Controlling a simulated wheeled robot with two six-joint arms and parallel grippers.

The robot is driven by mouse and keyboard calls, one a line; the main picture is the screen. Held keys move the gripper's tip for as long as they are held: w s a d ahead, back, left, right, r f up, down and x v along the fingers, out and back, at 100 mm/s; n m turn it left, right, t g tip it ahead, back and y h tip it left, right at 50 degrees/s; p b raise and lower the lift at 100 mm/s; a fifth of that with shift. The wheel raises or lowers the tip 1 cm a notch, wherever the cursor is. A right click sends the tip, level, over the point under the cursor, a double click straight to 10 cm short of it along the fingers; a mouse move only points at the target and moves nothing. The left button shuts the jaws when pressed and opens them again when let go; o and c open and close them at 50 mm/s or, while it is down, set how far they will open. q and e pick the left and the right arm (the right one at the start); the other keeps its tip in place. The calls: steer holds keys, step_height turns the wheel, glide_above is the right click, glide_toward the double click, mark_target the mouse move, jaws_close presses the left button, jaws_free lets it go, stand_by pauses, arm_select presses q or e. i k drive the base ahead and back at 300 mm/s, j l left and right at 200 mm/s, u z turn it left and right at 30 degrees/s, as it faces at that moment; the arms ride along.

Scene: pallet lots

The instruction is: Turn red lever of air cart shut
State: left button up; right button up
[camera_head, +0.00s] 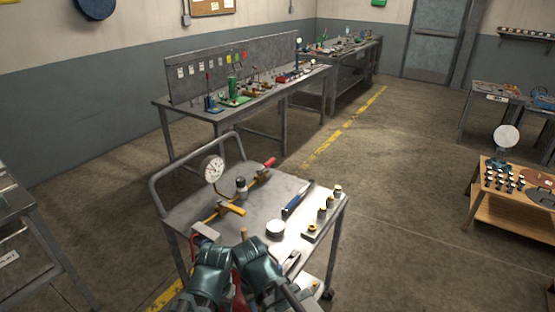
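The air cart (183,216) is a grey metal trolley in front of me. A brass pipe run crosses its top on the left. The red lever (269,163) is at the pipe's far end, pointing up and to the right, roughly in line with the pipe. A yellow lever (232,208) sits nearer, angled across the pipe. A round white gauge (213,169) stands on the pipe. My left gripper (211,252) and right gripper (258,246) are side by side over the cart's near edge, far from the red lever. Their finger gaps cannot be made out.
On the cart's right lie a blue-handled tool (297,199), a white round tin (275,228) and a block with several fittings (312,231). A long workbench (180,102) stands behind. A wooden cart (487,211) is at right. Floor between is clear.

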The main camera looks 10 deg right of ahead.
mark_target(272, 161)
steer(key=i+l, duration=0.1)
steer(key=l, duration=1.65)
steer(key=i+l+z, duration=0.15)
steer(key=i+l, duration=0.75)
steer(key=l, duration=0.15)
